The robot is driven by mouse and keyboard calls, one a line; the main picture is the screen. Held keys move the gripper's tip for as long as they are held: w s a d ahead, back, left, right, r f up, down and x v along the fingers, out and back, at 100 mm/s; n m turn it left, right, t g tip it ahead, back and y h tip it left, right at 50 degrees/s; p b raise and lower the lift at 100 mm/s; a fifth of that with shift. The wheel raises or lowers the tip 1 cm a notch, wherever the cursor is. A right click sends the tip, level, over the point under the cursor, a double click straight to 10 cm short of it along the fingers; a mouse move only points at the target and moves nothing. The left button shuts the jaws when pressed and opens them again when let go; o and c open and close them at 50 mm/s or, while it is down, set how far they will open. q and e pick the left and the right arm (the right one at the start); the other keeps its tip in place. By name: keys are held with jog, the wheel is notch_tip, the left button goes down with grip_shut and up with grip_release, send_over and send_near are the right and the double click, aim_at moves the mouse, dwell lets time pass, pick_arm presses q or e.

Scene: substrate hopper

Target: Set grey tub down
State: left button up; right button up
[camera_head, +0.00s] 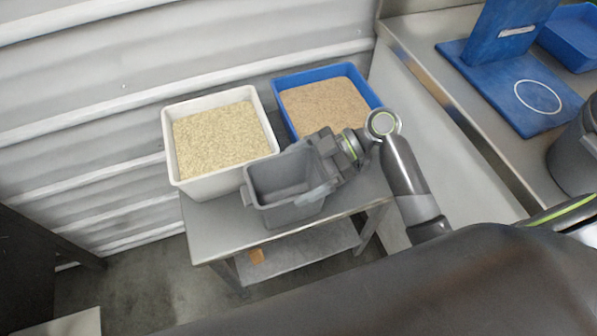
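The grey tub (268,216) is an empty-looking open box with a small lug on its left side. It is over the front part of the small metal table (222,232), close to the white bin's front corner. I cannot tell whether its base touches the tabletop. My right gripper (323,158) comes in from the right and is closed on the tub's right rim; its fingertips are partly hidden. A pale translucent piece (316,193) shows at the tub's right front. My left gripper is not in view.
A white bin (176,160) of pale pellets and a blue bin (279,83) of brown granules stand at the table's back. A steel counter (430,50) on the right holds a blue stand (487,75) and a dark bucket (572,160). The table's front left is clear.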

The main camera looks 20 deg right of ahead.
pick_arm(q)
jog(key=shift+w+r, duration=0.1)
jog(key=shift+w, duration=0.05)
pick_arm(e)
jog(key=shift+o, duration=0.6)
jog(key=shift+s+d+f, duration=0.1)
jog(key=shift+s+f, duration=0.05)
jog(key=shift+f, duration=0.15)
jog(key=v, duration=0.2)
jog(key=p+v, duration=0.1)
jog(key=v, duration=0.1)
jog(key=p+v, duration=0.1)
jog(key=v, duration=0.1)
jog(key=shift+d+r, duration=0.1)
jog(key=shift+r, duration=0.3)
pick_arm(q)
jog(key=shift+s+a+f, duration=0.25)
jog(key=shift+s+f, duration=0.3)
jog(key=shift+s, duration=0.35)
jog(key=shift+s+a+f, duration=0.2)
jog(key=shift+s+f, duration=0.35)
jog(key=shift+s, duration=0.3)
pick_arm(e)
jog(key=shift+d+r, duration=0.35)
jog(key=shift+d, duration=0.2)
